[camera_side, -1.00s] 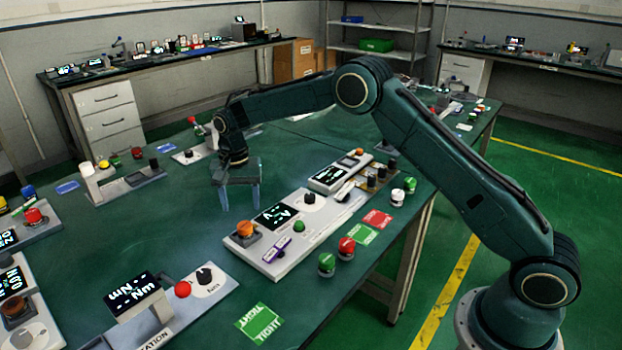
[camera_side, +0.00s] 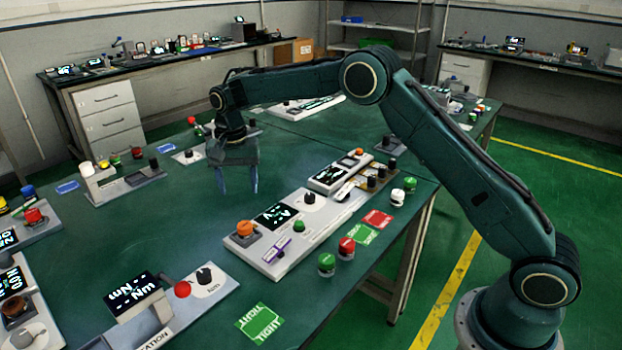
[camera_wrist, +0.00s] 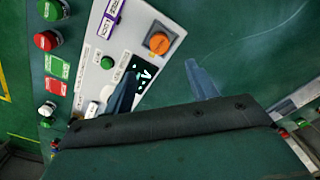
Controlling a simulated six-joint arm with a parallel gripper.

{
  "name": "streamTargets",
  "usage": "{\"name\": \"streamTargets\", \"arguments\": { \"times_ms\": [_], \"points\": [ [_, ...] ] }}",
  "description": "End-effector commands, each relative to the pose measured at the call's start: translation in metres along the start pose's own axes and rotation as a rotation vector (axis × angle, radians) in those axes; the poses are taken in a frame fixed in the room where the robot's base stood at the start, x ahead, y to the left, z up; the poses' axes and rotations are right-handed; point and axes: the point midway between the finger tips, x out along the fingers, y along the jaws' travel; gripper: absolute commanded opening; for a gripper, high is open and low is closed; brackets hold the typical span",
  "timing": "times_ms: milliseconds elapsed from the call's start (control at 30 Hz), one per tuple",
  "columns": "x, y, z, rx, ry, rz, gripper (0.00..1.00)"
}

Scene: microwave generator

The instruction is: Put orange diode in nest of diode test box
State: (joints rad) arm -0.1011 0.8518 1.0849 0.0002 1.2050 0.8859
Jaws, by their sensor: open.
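The grey-white test box (camera_side: 318,232), with a black display and a round black knob, lies on the green table right of my gripper. An orange round piece (camera_side: 245,229) sits on a grey square base at its near left corner. The piece also shows in the wrist view (camera_wrist: 159,42), top centre; I cannot tell whether it is the diode or a button. My gripper (camera_side: 238,188) is open and empty, fingers down, above bare table behind the orange piece. The wrist view shows its fingers (camera_wrist: 160,80) apart.
Green (camera_side: 327,263) and red (camera_side: 346,247) buttons stand loose at the box's front edge, with green and white ones further right. Red and green mats lie beside them. Other panels stand left and near left. The table middle is clear.

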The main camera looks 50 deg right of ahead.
Motion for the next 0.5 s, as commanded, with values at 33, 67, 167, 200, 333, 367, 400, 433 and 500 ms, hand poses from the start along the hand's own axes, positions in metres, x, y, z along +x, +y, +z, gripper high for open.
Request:
{"name": "streamTargets", "arguments": {
  "times_ms": [33, 67, 167, 200, 333, 367, 400, 433, 500],
  "points": [
    [0.000, 0.000, 0.000, 0.000, 0.000, 0.000, 0.57],
    [-0.001, 0.000, 0.000, -0.001, 0.000, -0.001, 0.57],
    [-0.005, 0.002, 0.001, -0.007, 0.003, -0.004, 0.57],
    [-0.009, 0.003, 0.001, -0.011, 0.006, -0.007, 0.57],
    [-0.026, 0.011, 0.005, -0.035, 0.017, -0.020, 0.57],
    [-0.032, 0.014, 0.007, -0.044, 0.021, -0.024, 0.57],
    [-0.040, 0.018, 0.009, -0.055, 0.026, -0.030, 0.57],
    [-0.046, 0.022, 0.011, -0.065, 0.031, -0.034, 0.57],
    [-0.062, 0.031, 0.016, -0.090, 0.042, -0.046, 0.57]
  ]
}}
